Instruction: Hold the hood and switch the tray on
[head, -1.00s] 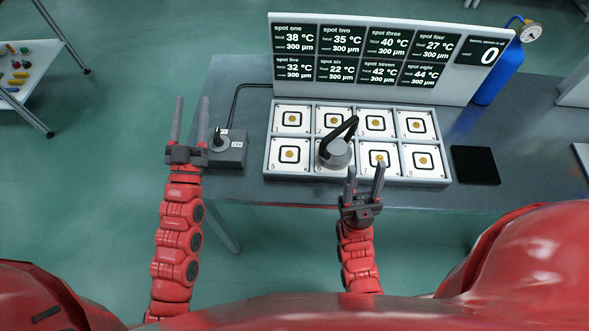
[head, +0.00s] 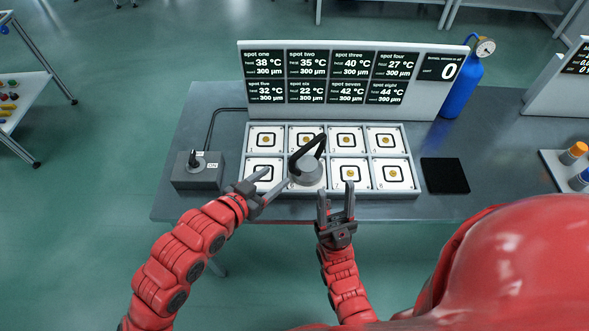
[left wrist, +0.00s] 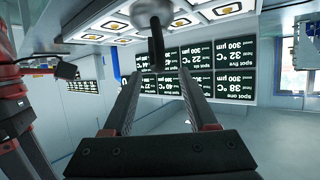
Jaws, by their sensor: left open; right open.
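The hood (head: 308,172), a grey round cap with a bent black handle, stands over the second near-row spot of the white tray (head: 300,194). The hood also shows upside down at the top of the left wrist view (left wrist: 150,10). A small control box (head: 197,178) with a black toggle switch (head: 194,159) stands left of the tray. My left gripper (head: 276,179) is open at the tray's near left, its fingers pointing toward the hood. In the left wrist view the black handle appears between its fingers (left wrist: 160,78); contact cannot be told. My right gripper (head: 336,187) is open, just right of the hood.
A display panel (head: 425,93) with spot readings stands behind the tray. A blue cylinder with a gauge (head: 462,85) is behind right. A black pad (head: 445,175) lies right of the tray. Capped bottles (head: 572,153) stand at the far right.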

